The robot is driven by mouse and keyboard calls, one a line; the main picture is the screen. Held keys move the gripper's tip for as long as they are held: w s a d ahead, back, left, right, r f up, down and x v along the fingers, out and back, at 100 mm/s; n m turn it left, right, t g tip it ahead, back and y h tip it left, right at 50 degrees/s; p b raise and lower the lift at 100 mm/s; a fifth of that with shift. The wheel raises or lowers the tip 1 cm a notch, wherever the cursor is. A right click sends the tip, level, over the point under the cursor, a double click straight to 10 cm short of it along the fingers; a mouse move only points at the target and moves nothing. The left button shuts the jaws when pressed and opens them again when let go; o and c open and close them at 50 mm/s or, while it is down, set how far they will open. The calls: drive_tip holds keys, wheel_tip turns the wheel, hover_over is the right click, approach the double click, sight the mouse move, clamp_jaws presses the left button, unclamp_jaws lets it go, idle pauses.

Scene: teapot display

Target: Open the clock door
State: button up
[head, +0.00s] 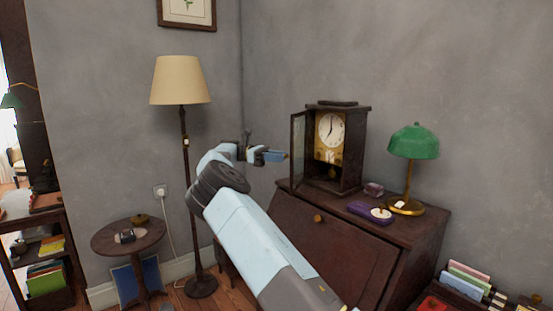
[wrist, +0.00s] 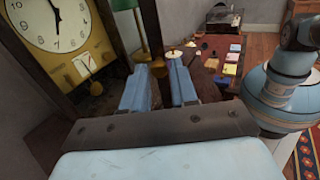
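The clock (head: 337,140) stands upright on the dark wooden bureau, with its white dial and brass plate facing out. Its narrow glazed door (head: 298,150) stands swung open on the left side of the case. In the wrist view the clock dial (wrist: 57,22) fills the upper left, with no glass visibly across it. My gripper (head: 283,156) is just left of the door, at about its mid-height. In the wrist view its two blue fingers (wrist: 164,80) are apart with nothing visible held between them. I cannot tell whether a finger touches the door.
A green lamp (head: 413,142) and a purple object (head: 364,212) are on the bureau (head: 325,245), right of the clock. A floor lamp (head: 181,85) stands left of my arm, beside a small round table (head: 103,240). The wall is close behind the clock.

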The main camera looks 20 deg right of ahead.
drive_tip(key=o, duration=0.3)
drive_tip(key=s+r, duration=1.2)
drive_tip(key=s, duration=0.2)
drive_tip(key=shift+r, duration=0.4)
drive_tip(key=shift+a, duration=0.1)
drive_tip(key=shift+c, duration=0.4)
